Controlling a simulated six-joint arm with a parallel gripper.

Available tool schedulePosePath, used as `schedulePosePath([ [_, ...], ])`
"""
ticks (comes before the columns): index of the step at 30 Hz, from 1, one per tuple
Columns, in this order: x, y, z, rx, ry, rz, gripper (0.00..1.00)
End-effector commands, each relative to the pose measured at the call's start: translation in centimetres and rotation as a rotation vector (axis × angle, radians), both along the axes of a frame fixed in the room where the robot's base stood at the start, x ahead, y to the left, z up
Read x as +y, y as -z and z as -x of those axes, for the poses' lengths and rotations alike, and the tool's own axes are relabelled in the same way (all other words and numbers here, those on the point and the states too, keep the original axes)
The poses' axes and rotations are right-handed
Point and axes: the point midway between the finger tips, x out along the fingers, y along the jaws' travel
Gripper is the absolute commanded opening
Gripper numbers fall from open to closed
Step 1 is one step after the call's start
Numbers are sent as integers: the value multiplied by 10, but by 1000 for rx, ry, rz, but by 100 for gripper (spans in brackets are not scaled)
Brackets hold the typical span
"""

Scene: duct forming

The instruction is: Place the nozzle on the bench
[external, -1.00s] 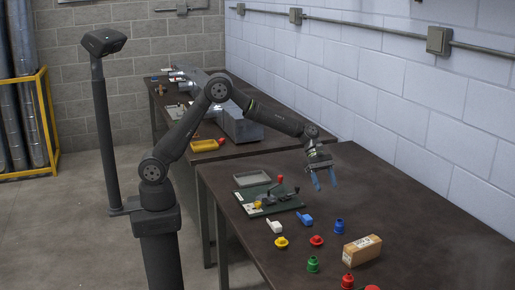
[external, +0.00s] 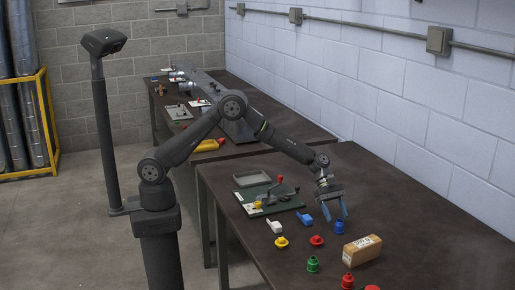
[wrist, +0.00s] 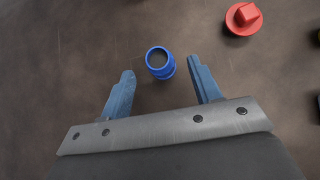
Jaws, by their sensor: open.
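A blue hollow round piece (external: 339,228), which looks like a nozzle, stands on the dark bench (external: 415,225). In the wrist view the blue piece (wrist: 160,62) shows its open round top between my finger tips. My gripper (external: 335,213) is open and points down just above it, with blue fingers. In the wrist view my gripper (wrist: 161,70) has a finger on each side of the piece, with clear gaps on both sides. It holds nothing. I cannot tell exactly how far the tips are above the bench.
A red knob piece (wrist: 243,17) lies to the right in the wrist view. Near the gripper are a blue block (external: 305,219), a white block (external: 275,226), a yellow piece (external: 281,242) and a cardboard box (external: 362,250). A green fixture board (external: 283,205) lies behind. The bench's right side is clear.

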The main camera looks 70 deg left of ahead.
Motion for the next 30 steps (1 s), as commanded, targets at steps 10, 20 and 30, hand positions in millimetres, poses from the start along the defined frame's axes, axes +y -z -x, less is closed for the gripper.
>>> schedulePosePath([
  [10,-30,35,-1,1,1,0,57],
  [20,-32,36,-1,0,0,0,38],
  [30,-32,36,-1,-1,-1,0,6],
])
